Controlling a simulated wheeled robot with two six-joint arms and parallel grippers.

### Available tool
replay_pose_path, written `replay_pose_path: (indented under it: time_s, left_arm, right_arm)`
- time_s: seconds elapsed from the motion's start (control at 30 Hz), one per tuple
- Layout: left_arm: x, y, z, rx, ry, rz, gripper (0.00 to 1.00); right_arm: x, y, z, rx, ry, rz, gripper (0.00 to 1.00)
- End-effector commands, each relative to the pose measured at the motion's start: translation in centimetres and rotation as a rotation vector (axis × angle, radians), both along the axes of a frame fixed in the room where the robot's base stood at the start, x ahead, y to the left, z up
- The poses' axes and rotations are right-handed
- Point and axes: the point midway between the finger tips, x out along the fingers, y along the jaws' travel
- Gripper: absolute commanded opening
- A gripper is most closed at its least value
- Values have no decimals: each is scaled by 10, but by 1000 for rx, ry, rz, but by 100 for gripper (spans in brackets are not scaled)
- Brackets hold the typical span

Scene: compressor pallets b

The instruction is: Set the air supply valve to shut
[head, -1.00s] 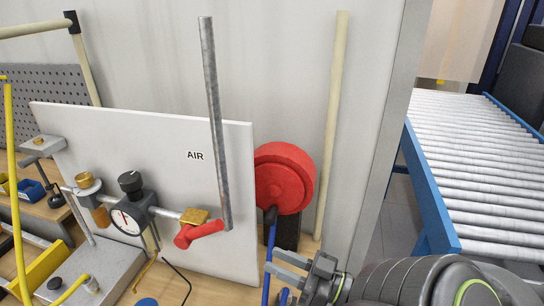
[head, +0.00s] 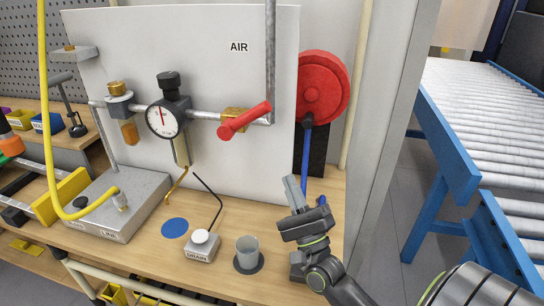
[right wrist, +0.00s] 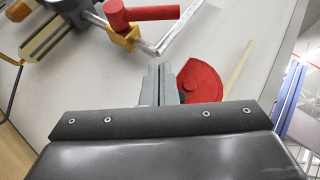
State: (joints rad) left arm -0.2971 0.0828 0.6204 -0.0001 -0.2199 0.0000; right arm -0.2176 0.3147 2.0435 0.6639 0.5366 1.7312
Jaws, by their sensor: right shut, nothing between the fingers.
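The air supply valve has a red lever (head: 245,120) on a brass body (head: 235,114), set in a grey pipe in front of a white panel (head: 215,60) marked AIR. The lever slants across the pipe, its thick end low and to the left. It also shows in the right wrist view (right wrist: 140,14). My right gripper (head: 296,192) is below and to the right of the valve, apart from it, above the bench's right end. Its fingers (right wrist: 161,84) are together with nothing between them. My left gripper is out of view.
A red hose reel (head: 322,88) with a blue hose is right of the panel. A pressure gauge (head: 163,119) is left of the valve. A grey cup (head: 247,252) and a DRAIN button box (head: 202,246) stand on the bench. A roller conveyor (head: 480,110) is at right.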

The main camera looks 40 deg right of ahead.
Motion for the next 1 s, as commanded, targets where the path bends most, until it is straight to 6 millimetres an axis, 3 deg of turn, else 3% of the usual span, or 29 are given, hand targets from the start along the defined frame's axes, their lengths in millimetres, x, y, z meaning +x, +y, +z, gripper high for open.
replay_pose_path:
  time_s: [0.27, 0.73, 1.0]
  left_arm:
    - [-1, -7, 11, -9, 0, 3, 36]
    - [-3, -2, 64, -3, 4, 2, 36]
    - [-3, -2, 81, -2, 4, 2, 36]
  right_arm:
    - [16, -1, 16, 36, -15, 25, 0]
    - [78, -10, 76, 33, -15, 23, 0]
    - [86, 8, 96, 34, -13, 23, 0]
